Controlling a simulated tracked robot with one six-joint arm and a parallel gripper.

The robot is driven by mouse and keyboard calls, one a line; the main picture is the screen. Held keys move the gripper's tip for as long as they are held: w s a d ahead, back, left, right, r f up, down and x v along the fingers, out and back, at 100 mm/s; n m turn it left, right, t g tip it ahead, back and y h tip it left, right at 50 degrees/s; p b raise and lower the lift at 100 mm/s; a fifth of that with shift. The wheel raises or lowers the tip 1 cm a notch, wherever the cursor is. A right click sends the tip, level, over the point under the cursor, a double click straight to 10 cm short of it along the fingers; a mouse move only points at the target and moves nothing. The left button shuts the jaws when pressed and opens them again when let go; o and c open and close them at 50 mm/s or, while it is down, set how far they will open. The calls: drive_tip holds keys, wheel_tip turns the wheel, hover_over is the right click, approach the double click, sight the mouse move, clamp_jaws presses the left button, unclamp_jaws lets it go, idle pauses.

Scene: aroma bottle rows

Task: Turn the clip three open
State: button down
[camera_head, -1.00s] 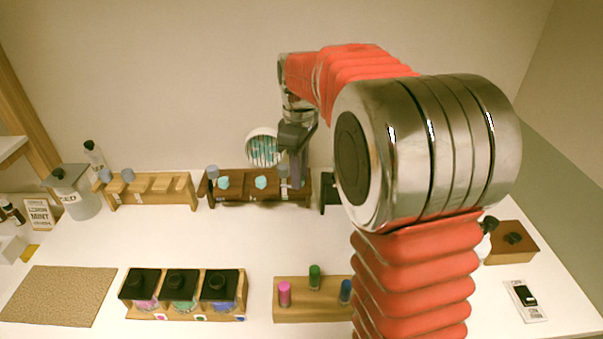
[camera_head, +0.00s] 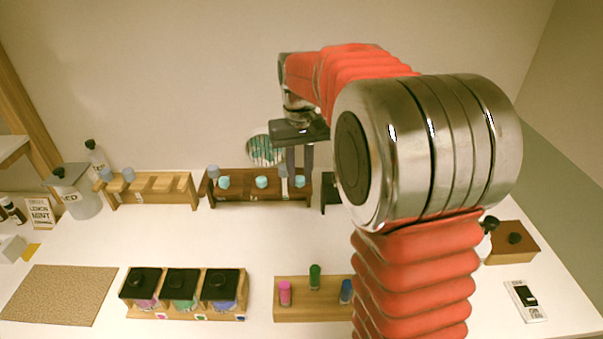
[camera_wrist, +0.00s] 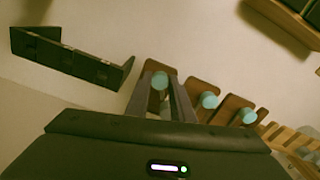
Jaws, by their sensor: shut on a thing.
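A dark brown rack (camera_head: 238,201) stands at the back with three teal knob-topped clips along its front. The left clip (camera_head: 224,182) and middle clip (camera_head: 262,181) are free of my gripper. The right-hand clip (camera_head: 299,181), which I take for clip three, is between the fingers of my gripper (camera_head: 299,176). In the wrist view the fingers (camera_wrist: 168,92) stand either side of this clip's teal knob (camera_wrist: 159,81) and are shut on it. The other two knobs show to its right. How far the clip is turned is hard to tell.
A lighter wooden rack (camera_head: 143,199) stands left of the dark one. Black-lidded jars (camera_head: 182,283) and a block with coloured vials (camera_head: 300,314) stand in front. A black bracket (camera_head: 326,193) is close right of the dark rack. The table between the rows is clear.

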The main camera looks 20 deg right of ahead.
sight(300, 178)
drive_tip(key=m, duration=0.6)
idle(0.4)
drive_tip(key=c, duration=1.5)
unclamp_jaws()
drive_tip(key=shift+c, duration=0.2)
drive_tip(key=shift+r, duration=0.15)
wheel_tip(300, 178, up, 14)
drive_tip(key=shift+f, duration=0.25)
